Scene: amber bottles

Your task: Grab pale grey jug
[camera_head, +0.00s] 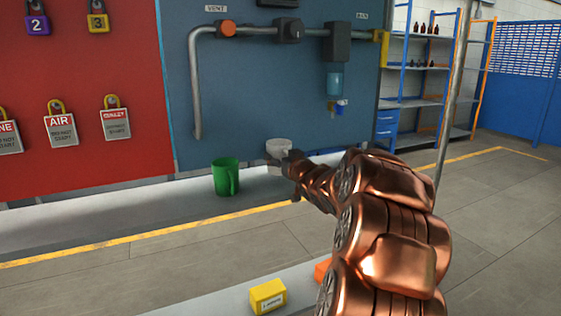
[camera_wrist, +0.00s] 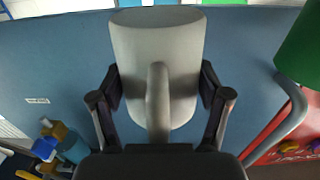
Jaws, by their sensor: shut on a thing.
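A green mug (camera_head: 225,178) stands on the ledge to the left of the jug, and it also shows at the right in the wrist view (camera_wrist: 302,50). A grey pipe (camera_head: 195,90) runs down the blue panel. A yellow box (camera_head: 268,296) sits in the foreground.

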